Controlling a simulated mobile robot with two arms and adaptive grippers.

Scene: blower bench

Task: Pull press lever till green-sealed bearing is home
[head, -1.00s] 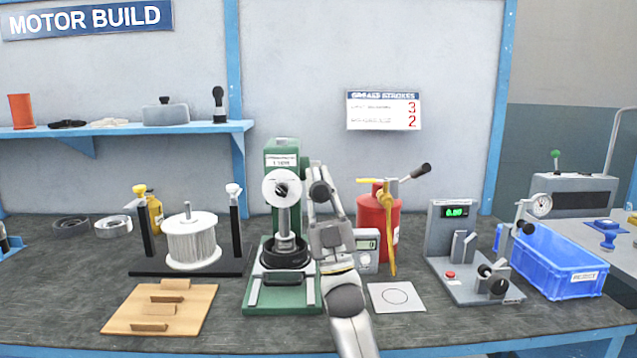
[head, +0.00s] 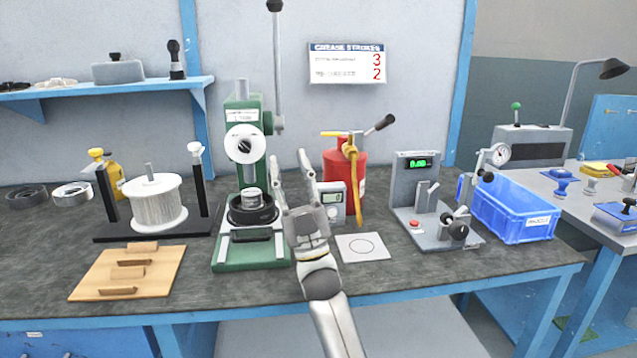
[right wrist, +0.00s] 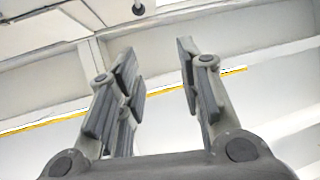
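The green arbor press (head: 245,115) stands on the bench at centre-left, with a white round disc (head: 245,143) on its front. Its press lever (head: 278,60) stands upright on the right side, dark knob at the top. A black ring-shaped part (head: 252,212) sits on the press bed with a silver cylinder (head: 250,196) in its middle. I cannot make out a green seal. My right gripper (head: 305,165) points up, right of the press and below the lever, not touching it. In the right wrist view its fingers (right wrist: 158,75) are apart with nothing between. My left gripper is out of view.
A red grease pump (head: 343,165) and a small grey meter (head: 331,200) stand just behind my right gripper. A gauge stand (head: 420,195) and blue bin (head: 520,215) are farther right. A wire spool (head: 155,203) and wooden board (head: 110,272) are left of the press.

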